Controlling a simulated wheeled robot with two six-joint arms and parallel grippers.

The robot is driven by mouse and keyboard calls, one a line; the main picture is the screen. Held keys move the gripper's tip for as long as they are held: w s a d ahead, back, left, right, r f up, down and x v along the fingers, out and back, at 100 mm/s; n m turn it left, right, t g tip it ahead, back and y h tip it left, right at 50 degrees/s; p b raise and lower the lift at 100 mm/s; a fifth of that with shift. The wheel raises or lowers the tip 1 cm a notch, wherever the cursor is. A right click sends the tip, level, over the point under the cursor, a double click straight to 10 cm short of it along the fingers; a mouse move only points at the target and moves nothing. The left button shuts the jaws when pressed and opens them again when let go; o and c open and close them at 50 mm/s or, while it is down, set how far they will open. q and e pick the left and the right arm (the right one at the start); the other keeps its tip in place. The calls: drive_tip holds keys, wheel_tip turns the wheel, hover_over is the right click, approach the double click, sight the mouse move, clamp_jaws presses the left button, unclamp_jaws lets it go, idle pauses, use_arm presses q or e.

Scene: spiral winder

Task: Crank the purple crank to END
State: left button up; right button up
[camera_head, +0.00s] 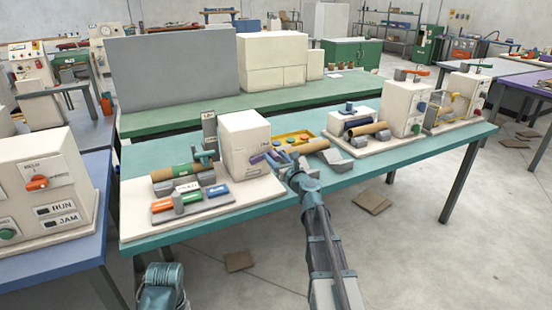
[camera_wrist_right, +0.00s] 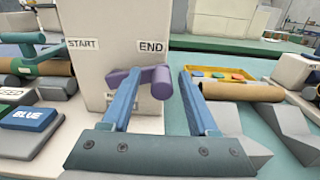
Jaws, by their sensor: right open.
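The purple crank (camera_wrist_right: 157,80) sits on the front of a cream box (camera_wrist_right: 100,20) in the right wrist view. Its arm lies roughly level, with the handle end to the right, just below the END label (camera_wrist_right: 151,47). The START label (camera_wrist_right: 83,43) is to the left. My right gripper (camera_wrist_right: 160,72) is open, one finger on each side of the handle; I cannot tell whether either touches it. In the head view the gripper (camera_head: 282,157) is beside the cream box (camera_head: 244,140) and the purple crank (camera_head: 257,157) shows at its tip. My left gripper is not in view.
Right are a yellow tray (camera_head: 292,137), a brown roll (camera_wrist_right: 240,91) and grey wedges (camera_wrist_right: 270,124). More machines (camera_head: 403,108) stand at the table's right end.

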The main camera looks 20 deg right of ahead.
drive_tip(key=s, duration=1.4)
drive_tip(key=shift+d, duration=0.25)
drive_tip(key=shift+w, duration=0.1)
drive_tip(key=shift+c, duration=0.2)
drive_tip(key=shift+d+f, duration=0.1)
drive_tip(key=shift+f, duration=0.1)
drive_tip(key=shift+c, duration=1.1)
drive_tip(key=d+f+n+b, duration=0.1)
drive_tip(key=b, duration=0.1)
drive_tip(key=w+f+n+y+b, duration=0.1)
drive_tip(key=f+b, duration=0.1)
drive_tip(key=w+d+f+n+b, duration=0.1)
drive_tip(key=f+n+b, duration=0.1)
drive_tip(key=b, duration=0.1)
drive_tip(key=shift+w+d+t, duration=0.2)
drive_tip(key=shift+d+t, duration=0.1)
drive_tip(key=shift+d, duration=0.05)
clamp_jaws()
drive_tip(key=shift+w+d+f+n+t+y+b, duration=0.3)
drive_tip(key=shift+d+f+n+b, duration=0.2)
drive_tip(key=shift+n+b, duration=0.45)
drive_tip(key=shift+w+d+f+n+t+y+b, duration=0.15)
drive_tip(key=shift+d+f+n+y+b, duration=0.4)
drive_tip(key=shift+n+b, duration=0.4)
drive_tip(key=shift+w+d+f+n+t+y+b, duration=0.15)
drive_tip(key=shift+w+d+f+n+y+b, duration=0.15)
drive_tip(key=shift+d+n+b, duration=0.45)
